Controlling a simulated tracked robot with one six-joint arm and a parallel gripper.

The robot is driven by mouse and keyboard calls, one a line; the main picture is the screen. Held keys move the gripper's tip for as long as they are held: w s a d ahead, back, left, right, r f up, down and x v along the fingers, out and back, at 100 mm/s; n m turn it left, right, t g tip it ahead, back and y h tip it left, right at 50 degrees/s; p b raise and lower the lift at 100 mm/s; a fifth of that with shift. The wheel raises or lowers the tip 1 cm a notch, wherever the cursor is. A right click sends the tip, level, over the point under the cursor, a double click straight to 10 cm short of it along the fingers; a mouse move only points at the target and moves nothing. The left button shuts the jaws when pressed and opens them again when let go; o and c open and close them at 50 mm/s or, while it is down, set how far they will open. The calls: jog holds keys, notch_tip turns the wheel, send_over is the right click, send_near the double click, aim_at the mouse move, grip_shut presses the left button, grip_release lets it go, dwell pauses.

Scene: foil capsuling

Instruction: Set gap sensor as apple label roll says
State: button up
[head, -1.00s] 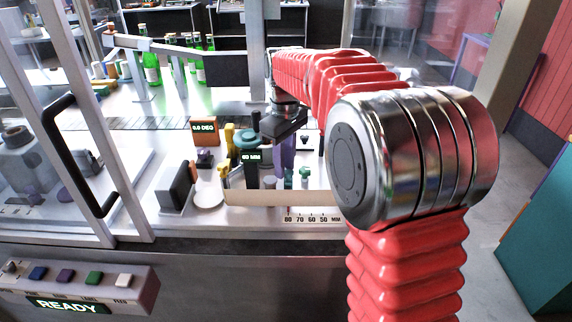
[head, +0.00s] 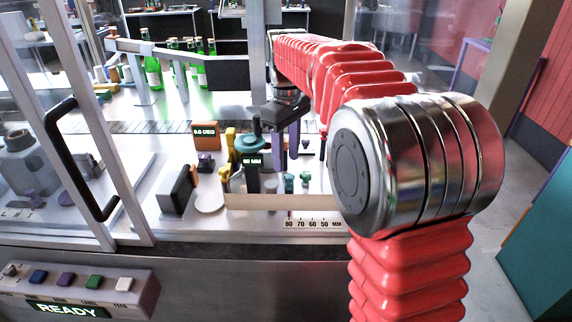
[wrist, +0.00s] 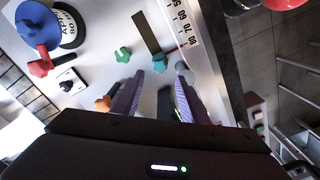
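My gripper (head: 288,155) is open, its two purple fingers pointing down over the right part of the machine deck. In the wrist view the fingers (wrist: 157,98) stand apart with nothing held between them. A black post with a lit display (head: 252,161), which appears to read 60 MM, stands left of the fingers. The millimetre scale (head: 312,224) runs along the front edge. A white label roll disc (wrist: 72,24) carries partly legible text, seemingly "APP" and "80 M".
A display (head: 205,130) reads 0.0 DEG. A black upright block (head: 176,190) stands front left. Green bottles (head: 152,70) stand behind. A glazed door with a black handle (head: 75,160) is at left. A button panel (head: 75,285) shows READY.

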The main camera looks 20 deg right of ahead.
jog(key=shift+r, duration=1.7)
jog(key=s+m+t, duration=0.3)
jog(key=s+m, duration=0.1)
jog(key=s, duration=1.1)
jog(key=s+f+m+t, duration=0.1)
jog(key=s+f, duration=0.2)
jog(key=s, duration=0.3)
jog(key=s+a+f+m+t, duration=0.1)
jog(key=s+f+m, duration=0.1)
jog(key=s+f, duration=0.2)
jog(key=s, duration=0.2)
jog(key=shift+s+a+f+m+t, duration=0.2)
jog(key=shift+s+f+m+t, duration=0.05)
jog(key=shift+s+m+t, duration=0.1)
